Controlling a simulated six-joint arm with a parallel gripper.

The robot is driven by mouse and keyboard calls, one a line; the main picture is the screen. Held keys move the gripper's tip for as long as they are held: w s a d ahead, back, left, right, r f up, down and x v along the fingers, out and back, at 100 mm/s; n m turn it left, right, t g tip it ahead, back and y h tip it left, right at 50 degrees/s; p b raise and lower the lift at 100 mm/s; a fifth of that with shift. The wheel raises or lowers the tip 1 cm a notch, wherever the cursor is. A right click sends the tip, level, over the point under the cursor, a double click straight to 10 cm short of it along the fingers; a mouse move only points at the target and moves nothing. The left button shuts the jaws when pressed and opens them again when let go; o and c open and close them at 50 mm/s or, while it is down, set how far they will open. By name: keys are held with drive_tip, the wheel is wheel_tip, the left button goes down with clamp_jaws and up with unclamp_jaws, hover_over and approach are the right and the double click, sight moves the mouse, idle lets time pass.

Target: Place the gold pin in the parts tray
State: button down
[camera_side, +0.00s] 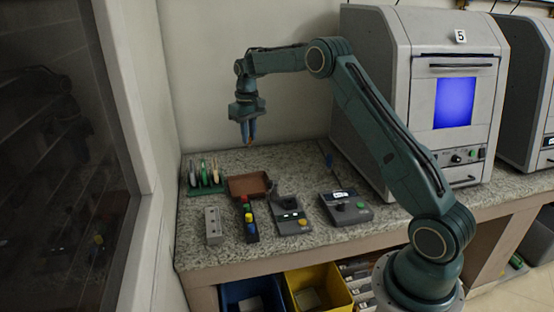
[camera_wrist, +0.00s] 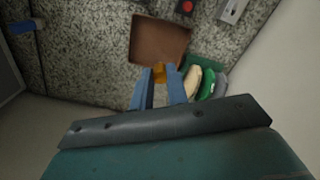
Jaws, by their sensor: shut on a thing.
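My gripper (camera_side: 248,143) is raised above the counter, with its blue fingers pointing down. In the wrist view its fingers (camera_wrist: 159,82) are closed on the gold pin (camera_wrist: 159,72), whose end shows between the fingertips. Most of the pin is hidden by the fingers. The parts tray appears to be the shallow brown tray (camera_side: 243,186) on the counter, below my gripper. In the wrist view the brown tray (camera_wrist: 160,35) lies just beyond the fingertips and looks empty. The pin is apart from the tray, up in the air.
A green rack (camera_side: 206,189) with several upright pieces stands left of the tray. A grey block (camera_side: 213,226), a dark strip with coloured knobs (camera_side: 249,224) and two grey control boxes (camera_side: 291,216) (camera_side: 345,208) sit in front and right. A large machine (camera_side: 422,100) stands at the right.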

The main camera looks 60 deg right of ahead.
sight(249, 144)
wheel_tip(249, 144, down, 17)
drive_tip(key=shift+f, duration=0.2)
idle(0.7)
drive_tip(key=shift+f, duration=0.15)
drive_tip(key=c, duration=1.4)
unclamp_jaws()
drive_tip(key=shift+o, duration=0.2)
wheel_tip(249, 144, up, 12)
drive_tip(key=shift+f, duration=0.1)
drive_tip(key=shift+r, duration=0.25)
drive_tip(key=shift+r, duration=0.1)
